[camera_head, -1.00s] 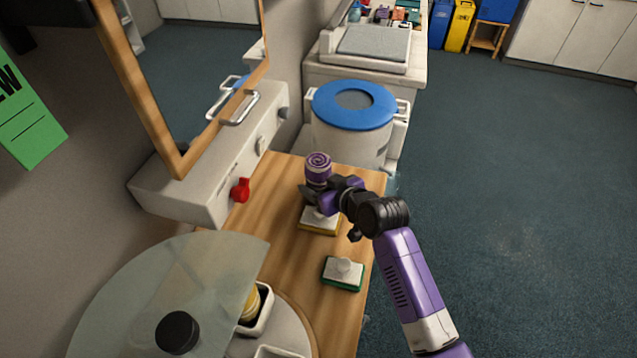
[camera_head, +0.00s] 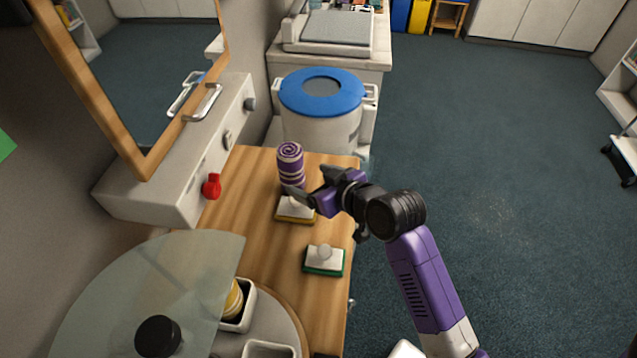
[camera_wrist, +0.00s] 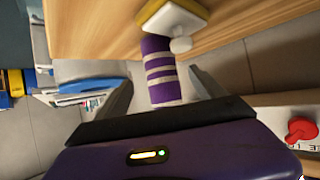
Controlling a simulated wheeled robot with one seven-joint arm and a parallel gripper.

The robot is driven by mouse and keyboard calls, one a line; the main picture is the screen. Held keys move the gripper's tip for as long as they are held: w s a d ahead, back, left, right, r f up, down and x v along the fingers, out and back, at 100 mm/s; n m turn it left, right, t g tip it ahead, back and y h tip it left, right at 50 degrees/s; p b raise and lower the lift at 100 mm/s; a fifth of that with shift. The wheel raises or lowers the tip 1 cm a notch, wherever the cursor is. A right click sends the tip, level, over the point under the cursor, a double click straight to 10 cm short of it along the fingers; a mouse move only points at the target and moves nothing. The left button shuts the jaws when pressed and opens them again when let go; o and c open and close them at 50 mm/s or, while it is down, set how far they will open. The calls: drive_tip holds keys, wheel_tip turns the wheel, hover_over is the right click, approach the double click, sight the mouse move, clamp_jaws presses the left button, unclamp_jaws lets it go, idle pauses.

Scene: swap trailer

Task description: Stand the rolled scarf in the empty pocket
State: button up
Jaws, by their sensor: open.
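The rolled scarf (camera_head: 290,167), purple with white stripes and a spiral top, stands upright on the wooden counter behind the yellow-edged pad. In the wrist view the scarf (camera_wrist: 160,72) shows between my two spread fingers, with space on either side. My gripper (camera_head: 312,183) is open, just right of the scarf in the head view; it also shows in the wrist view (camera_wrist: 162,92). A white-walled pocket (camera_head: 250,308) on the round stand holds a yellowish roll. Another white-rimmed pocket (camera_head: 268,347) is cut off by the bottom edge; I cannot tell if it is empty.
The yellow-edged pad (camera_head: 295,212) and green-edged pad (camera_head: 325,260), each with a white knob, lie on the counter (camera_head: 255,215). A translucent cover (camera_head: 150,290) spans part of the round stand. A mirror and red knob (camera_head: 212,187) are at left; a blue-lidded bin (camera_head: 322,95) stands behind.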

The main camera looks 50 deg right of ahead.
drive_tip(key=shift+v, duration=1.5)
